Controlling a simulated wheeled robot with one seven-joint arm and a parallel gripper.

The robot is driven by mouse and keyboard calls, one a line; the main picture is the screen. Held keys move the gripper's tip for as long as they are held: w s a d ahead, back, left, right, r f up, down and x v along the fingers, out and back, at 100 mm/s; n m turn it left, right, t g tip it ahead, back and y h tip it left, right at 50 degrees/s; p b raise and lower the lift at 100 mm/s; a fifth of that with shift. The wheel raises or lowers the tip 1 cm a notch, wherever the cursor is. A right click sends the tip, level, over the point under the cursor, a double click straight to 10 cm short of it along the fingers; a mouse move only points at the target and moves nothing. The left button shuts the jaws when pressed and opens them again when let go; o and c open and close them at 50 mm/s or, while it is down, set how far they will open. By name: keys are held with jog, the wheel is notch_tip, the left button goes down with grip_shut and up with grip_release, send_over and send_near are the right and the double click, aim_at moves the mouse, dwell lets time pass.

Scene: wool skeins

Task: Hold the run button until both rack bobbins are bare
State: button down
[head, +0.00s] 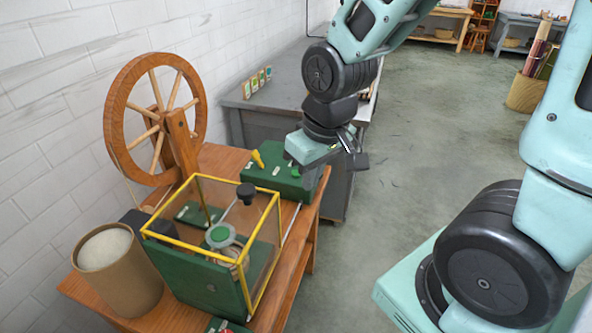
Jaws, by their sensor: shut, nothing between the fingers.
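A green control box (272,181) sits at the far end of the wooden table. It has a yellow lever (257,158) and a bright green button (296,170) on its top. My gripper (306,176) is shut and empty, low over the box's right end beside the button. Its body hides part of that end, and I cannot tell whether the fingertips touch the button. Inside a yellow-framed clear guard (262,243), a round part with a green centre (219,235) sits above a pale spool-like part (237,258). I cannot make out how much yarn any bobbin carries.
A wooden spoked wheel (113,112) stands at the table's back left. A brown tub with white contents (137,280) stands at the front left. A grey bench (262,108) with small coloured cards (258,82) is behind.

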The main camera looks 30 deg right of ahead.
jog(key=w+d+m, duration=0.1)
jog(key=d, duration=0.4)
jog(key=m+t+y, duration=0.2)
jog(key=m+t, duration=0.5)
send_over(296, 174)
notch_tip(296, 174, down, 11)
jog(key=shift+s+d+f, duration=0.15)
jog(key=shift+s+d, duration=0.05)
jog(key=shift+d, duration=0.2)
notch_tip(296, 174, down, 9)
jog(key=b, duration=0.6)
dwell(0.6)
jog(key=shift+f+b, duration=0.3)
jog(key=shift+b, duration=0.1)
